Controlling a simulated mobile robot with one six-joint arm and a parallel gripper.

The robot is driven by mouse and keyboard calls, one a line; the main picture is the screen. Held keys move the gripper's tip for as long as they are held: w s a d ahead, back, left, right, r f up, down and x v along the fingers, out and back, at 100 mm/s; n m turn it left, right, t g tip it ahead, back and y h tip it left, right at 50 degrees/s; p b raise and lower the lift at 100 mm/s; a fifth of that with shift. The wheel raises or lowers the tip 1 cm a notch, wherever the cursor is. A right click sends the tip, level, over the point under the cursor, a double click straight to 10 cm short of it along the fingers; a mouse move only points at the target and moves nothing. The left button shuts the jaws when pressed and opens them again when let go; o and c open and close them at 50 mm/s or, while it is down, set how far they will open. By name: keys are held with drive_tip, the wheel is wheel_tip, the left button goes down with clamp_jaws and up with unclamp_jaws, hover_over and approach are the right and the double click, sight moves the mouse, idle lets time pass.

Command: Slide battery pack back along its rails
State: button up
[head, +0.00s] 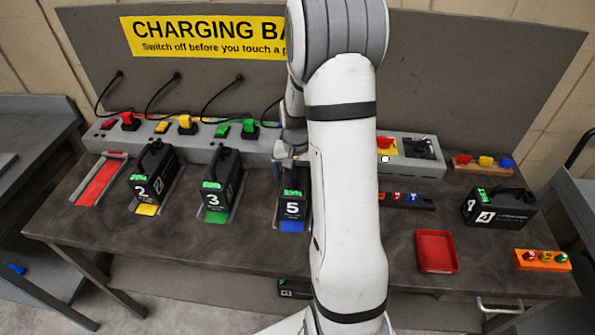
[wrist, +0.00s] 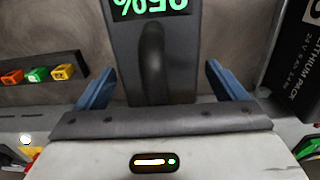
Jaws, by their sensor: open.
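Battery pack 5 (head: 291,207), black with a green charge display, sits upright on the rails with the blue front strip (head: 291,226). My gripper (head: 288,152) is low behind the top of this pack, partly hidden by my arm. In the wrist view my gripper (wrist: 162,85) is open, with its two blue fingers either side of the pack's dark handle (wrist: 152,60) and gaps showing. The upside-down display (wrist: 150,6) reads 95%. The back of pack 5's bay and its plug are hidden by my arm.
Pack 3 (head: 221,185) and pack 2 (head: 152,180) stand to the left; the red rails (head: 101,182) are empty. Another pack (head: 499,207), a red tray (head: 437,251) and an orange block (head: 541,260) are at right. The charger strip (head: 215,140) runs behind the bays.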

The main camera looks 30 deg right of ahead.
sight(295, 186)
clamp_jaws()
idle(0.8)
drive_tip(key=shift+s, duration=0.15)
drive_tip(key=shift+s+a+b, duration=0.2)
drive_tip(key=shift+s+a, duration=0.45)
drive_tip(key=shift+s, duration=0.25)
drive_tip(key=shift+s+a+b, duration=0.2)
drive_tip(key=shift+s+a, duration=0.4)
drive_tip(key=shift+s, duration=0.3)
unclamp_jaws()
